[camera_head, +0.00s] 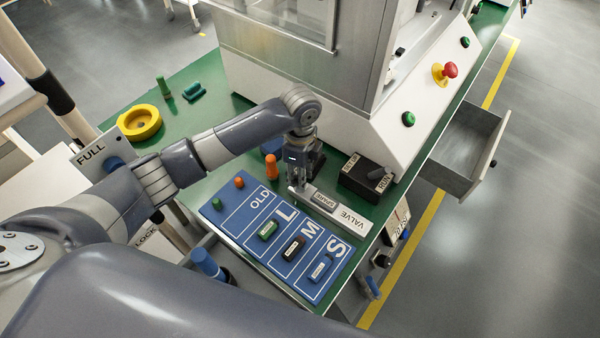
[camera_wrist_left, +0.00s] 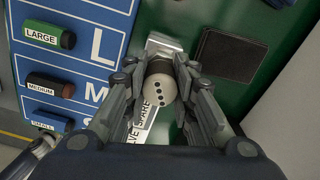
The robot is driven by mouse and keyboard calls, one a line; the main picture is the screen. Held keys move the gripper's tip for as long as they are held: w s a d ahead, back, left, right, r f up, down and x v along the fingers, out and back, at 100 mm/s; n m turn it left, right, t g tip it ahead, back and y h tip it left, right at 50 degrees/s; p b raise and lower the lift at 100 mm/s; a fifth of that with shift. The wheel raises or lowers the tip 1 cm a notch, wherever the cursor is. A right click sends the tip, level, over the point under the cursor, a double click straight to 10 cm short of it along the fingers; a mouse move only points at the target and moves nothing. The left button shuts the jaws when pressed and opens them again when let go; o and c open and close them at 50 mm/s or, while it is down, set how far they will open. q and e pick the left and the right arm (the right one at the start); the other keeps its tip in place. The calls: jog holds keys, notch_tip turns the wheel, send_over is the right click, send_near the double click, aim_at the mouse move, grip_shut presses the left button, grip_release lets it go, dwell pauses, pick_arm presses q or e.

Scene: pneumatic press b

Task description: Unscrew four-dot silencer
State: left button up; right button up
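The four-dot silencer (camera_wrist_left: 160,84) is a grey cylinder with a column of black dots on its end face, seen in the left wrist view. My left gripper (camera_wrist_left: 160,72) has a finger against each side of it and appears shut on it. In the head view the left gripper (camera_head: 297,190) points down at the end of the white valve block (camera_head: 340,212), which carries VALVE and SPARE labels; the silencer is hidden there. My right gripper is not in view.
The blue board (camera_head: 255,245) has an OLD strip and L, M and S fields holding green, dark red and blue pieces. An orange peg (camera_head: 271,168) stands behind it. A black box (camera_head: 365,180) is right of the gripper. An open drawer (camera_head: 465,150) juts out right.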

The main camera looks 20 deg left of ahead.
pick_arm(q)
jog(key=shift+c, duration=0.2)
jog(key=n, duration=0.6)
jog(key=shift+r+p, duration=2.3)
jog(key=shift+p, duration=0.65)
